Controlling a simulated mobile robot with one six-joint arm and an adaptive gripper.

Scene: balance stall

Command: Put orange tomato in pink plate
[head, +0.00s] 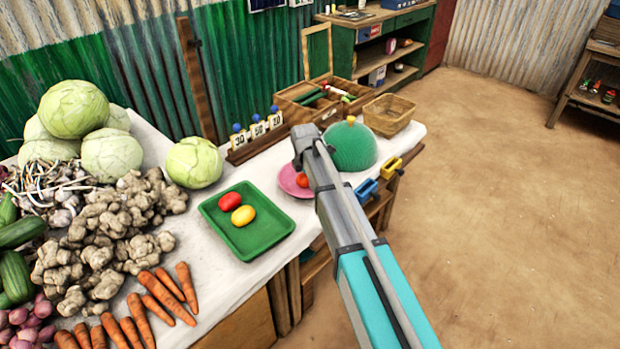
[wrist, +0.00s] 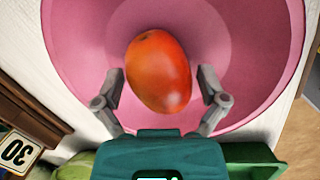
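The orange tomato (wrist: 158,72) lies inside the pink plate (wrist: 82,40) in the wrist view. In the head view, the tomato (head: 302,180) shows at the plate (head: 287,181), partly hidden by my arm. My gripper (wrist: 162,82) is open over the plate, with one finger on each side of the tomato. A small gap shows between each finger and the tomato. In the head view, my gripper's fingers are hidden behind my arm.
A green tray (head: 252,243) with a red tomato (head: 230,201) and a yellow one (head: 243,215) is left of the plate. A green dome (head: 352,148) is behind right. A wooden box (head: 300,100) and wicker basket (head: 392,114) stand further back. Vegetables fill the left side.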

